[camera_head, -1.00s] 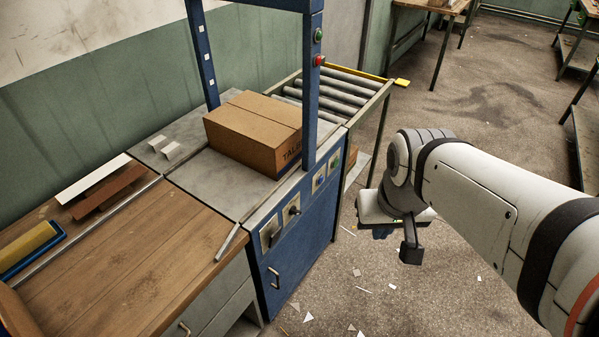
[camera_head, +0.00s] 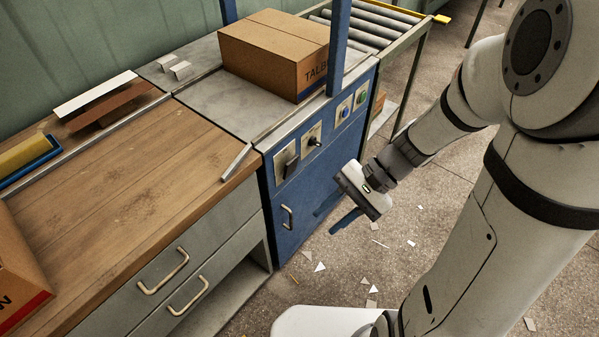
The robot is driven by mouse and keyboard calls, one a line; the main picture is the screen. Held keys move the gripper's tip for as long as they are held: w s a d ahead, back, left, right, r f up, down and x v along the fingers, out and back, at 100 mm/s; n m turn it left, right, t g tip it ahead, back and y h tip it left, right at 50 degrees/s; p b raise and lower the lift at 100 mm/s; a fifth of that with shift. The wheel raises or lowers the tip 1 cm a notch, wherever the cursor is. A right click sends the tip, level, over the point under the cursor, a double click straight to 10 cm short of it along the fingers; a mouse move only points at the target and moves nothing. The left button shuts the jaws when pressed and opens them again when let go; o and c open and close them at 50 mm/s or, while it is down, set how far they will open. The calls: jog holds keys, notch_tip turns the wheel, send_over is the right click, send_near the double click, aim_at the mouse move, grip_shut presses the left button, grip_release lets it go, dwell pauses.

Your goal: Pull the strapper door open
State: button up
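The strapper (camera_head: 272,160) is a blue cabinet with a grey worktop, and its front door (camera_head: 300,200) appears closed. My gripper (camera_head: 333,215) is to the right of the handle, in front of the cabinet's lower right side, and touches nothing that I can see. Its two dark fingers point left and down toward the door and look spread apart, with nothing between them.
A cardboard box (camera_head: 270,58) sits on the strapper top beside a blue post (camera_head: 338,50). Knobs and switches (camera_head: 312,140) are above the door. A wooden bench (camera_head: 120,190) with drawers adjoins on the left. Rollers (camera_head: 375,30) are behind. Paper scraps litter the floor.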

jog(key=w+a+f+m+t+y+b, duration=0.1)
jog(key=w+f+m+t+y+b, duration=0.35)
jog(key=f, duration=0.65)
jog(key=w+f+m+t+y+b, duration=0.1)
jog(key=w+f+m+t+b, duration=0.2)
jog(key=w+f+m+b, duration=0.55)
jog(key=w+a+f+m+t+y+b, duration=0.15)
jog(key=f+m+t+b, duration=0.3)
jog(key=f, duration=0.95)
jog(key=b+x, duration=0.2)
jog(key=x, duration=0.5)
jog(key=shift+s+y, duration=0.25)
jog(key=shift+y, duration=0.15)
jog(key=shift+a+r+n, duration=0.1)
jog(key=shift+r+n, duration=0.05)
jog(key=shift+n, duration=0.1)
grip_shut()
